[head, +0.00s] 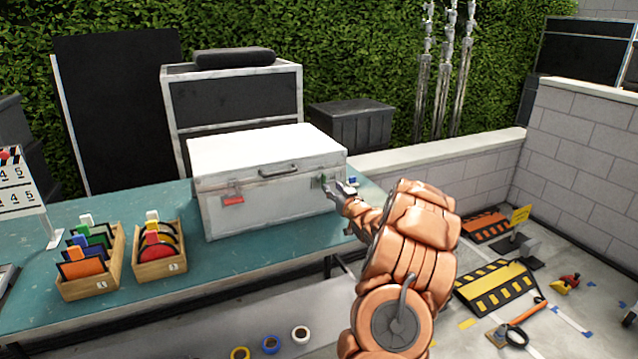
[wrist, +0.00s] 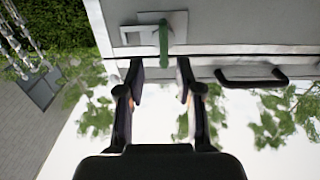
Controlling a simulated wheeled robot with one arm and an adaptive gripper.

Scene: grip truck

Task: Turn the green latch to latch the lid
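A silver-white case (head: 262,215) with its lid (head: 260,150) down sits on the teal table. The green latch (head: 324,182) is on the right of its front, partly hidden by my gripper (head: 338,188). The latch appears just beyond the fingertips; contact cannot be told.
A red latch (head: 232,200) is on the left of the case front, and a handle (head: 279,171) is between the latches. Two wooden boxes (head: 160,268) of coloured discs and cards stand left on the table (head: 205,287). A low block wall (head: 440,158) runs behind.

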